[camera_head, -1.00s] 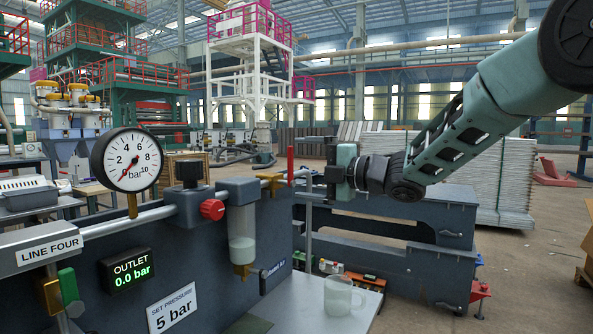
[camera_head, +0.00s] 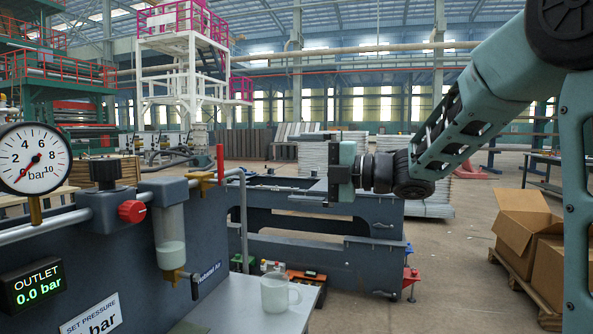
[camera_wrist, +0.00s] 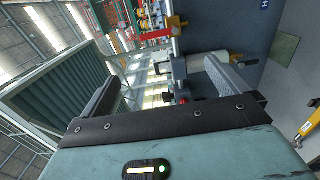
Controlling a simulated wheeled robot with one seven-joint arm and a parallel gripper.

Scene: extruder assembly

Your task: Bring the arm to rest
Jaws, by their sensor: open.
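My arm (camera_head: 455,130) reaches in from the upper right in the head view, bent at the elbow. My gripper (camera_head: 308,168) points left, in the air to the right of the pressure panel, with its fingers spread. In the wrist view my gripper (camera_wrist: 172,78) shows two dark fingers wide apart with nothing held between them. Part of the panel with its red-handled valve and regulator shows beyond the fingers there, apart from them.
The panel (camera_head: 110,240) carries a gauge (camera_head: 35,158) near zero, a red knob (camera_head: 131,211), a filter bowl (camera_head: 170,225) and an outlet display (camera_head: 36,286) reading 0.0 bar. Cardboard boxes (camera_head: 530,225) stand at right.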

